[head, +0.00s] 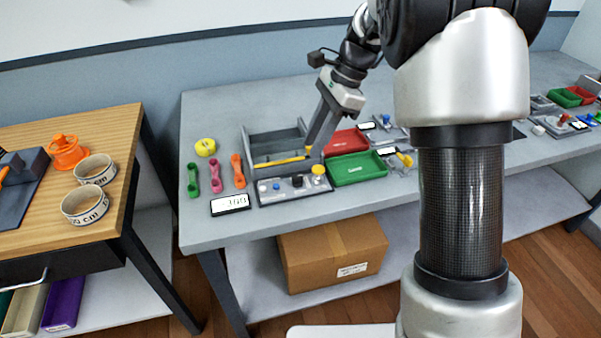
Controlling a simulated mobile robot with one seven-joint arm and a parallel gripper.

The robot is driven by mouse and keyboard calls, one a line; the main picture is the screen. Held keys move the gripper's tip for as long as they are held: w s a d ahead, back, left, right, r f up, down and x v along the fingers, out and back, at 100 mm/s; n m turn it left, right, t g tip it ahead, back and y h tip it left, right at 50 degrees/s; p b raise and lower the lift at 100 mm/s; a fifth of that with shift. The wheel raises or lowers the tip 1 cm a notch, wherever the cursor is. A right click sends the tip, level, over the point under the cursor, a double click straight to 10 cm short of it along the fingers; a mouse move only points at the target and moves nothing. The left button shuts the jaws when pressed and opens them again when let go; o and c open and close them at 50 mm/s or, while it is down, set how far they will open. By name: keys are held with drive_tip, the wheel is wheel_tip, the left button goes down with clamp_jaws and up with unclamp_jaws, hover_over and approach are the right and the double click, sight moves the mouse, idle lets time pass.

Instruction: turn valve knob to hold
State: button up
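A grey panel (326,190) lies on the near edge of the grey bench, with a blue knob (276,187), a black knob (297,181) and a yellow knob (318,170) on it. I cannot tell which one is the valve knob, and no hold mark is legible. My gripper (314,148) reaches down from above, close behind the yellow knob, in front of the grey tray. Whether its fingers are open or shut, or touch anything, cannot be made out.
Behind the panel is a grey tray (252,144) holding a yellow bar. Green (357,180) and red (346,138) bins stand right of it. A display (230,205) and coloured wrench-like pieces lie left. My arm blocks the bench's middle right. A wooden table (118,124) stands left.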

sight(298, 176)
drive_tip(key=b+x, duration=0.1)
drive_tip(key=x, duration=0.8)
drive_tip(key=shift+f+b, duration=0.1)
drive_tip(key=shift+b, duration=0.25)
clamp_jaws()
